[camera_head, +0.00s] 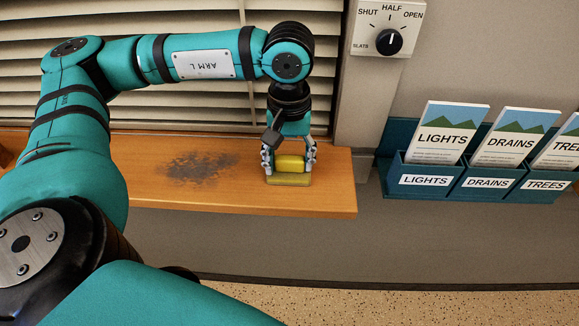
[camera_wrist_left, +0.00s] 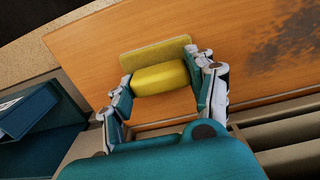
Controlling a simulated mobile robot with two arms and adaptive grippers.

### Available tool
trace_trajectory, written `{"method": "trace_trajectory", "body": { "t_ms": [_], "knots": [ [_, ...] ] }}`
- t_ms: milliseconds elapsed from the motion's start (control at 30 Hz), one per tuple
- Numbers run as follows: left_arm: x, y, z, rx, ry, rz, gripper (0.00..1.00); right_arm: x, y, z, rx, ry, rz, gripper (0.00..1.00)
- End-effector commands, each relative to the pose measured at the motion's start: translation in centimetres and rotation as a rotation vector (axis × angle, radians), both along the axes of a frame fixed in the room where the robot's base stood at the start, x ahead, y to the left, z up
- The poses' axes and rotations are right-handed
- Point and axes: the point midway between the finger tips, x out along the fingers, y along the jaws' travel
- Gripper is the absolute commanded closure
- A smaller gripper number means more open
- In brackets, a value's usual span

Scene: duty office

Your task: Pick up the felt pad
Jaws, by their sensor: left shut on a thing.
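The felt pad (camera_head: 290,180) has a flat olive-yellow base and a rounded yellow grip on top. It is at the right part of the wooden sill in the head view. My left gripper (camera_head: 289,163) points down with one finger at each end of the grip and is shut on it. The wrist view shows the yellow grip of the felt pad (camera_wrist_left: 160,78) between the fingers of my left gripper (camera_wrist_left: 166,84), the flat base beyond it. I cannot tell whether the base touches the sill. My right gripper is not in view.
The wooden sill (camera_head: 130,182) has a dark smudge (camera_head: 199,166) left of the pad. Slatted blinds (camera_head: 200,107) stand close behind. A slats knob (camera_head: 389,40) is on the wall, and a teal rack (camera_head: 400,188) of leaflets hangs at the right.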

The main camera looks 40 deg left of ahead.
Motion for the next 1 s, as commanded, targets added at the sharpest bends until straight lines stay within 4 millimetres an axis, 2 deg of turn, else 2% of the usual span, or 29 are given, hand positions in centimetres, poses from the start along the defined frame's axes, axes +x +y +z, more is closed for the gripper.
{"method": "trace_trajectory", "body": {
  "t_ms": [33,100,467,733,1000],
  "knots": [
    [0.0,0.0,0.0,0.000,0.000,0.000,0.69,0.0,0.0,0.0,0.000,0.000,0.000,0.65],
    [0.0,0.0,0.0,-0.001,-0.001,0.000,0.76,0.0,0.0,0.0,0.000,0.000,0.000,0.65],
    [0.1,-0.1,0.5,-0.002,-0.002,0.000,0.76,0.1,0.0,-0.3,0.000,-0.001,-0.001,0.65],
    [0.0,0.0,3.6,-0.001,-0.006,-0.002,0.76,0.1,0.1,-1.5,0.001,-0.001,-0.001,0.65],
    [-6.2,3.0,3.7,0.000,-0.002,0.002,0.76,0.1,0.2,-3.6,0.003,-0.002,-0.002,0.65]
  ]
}}
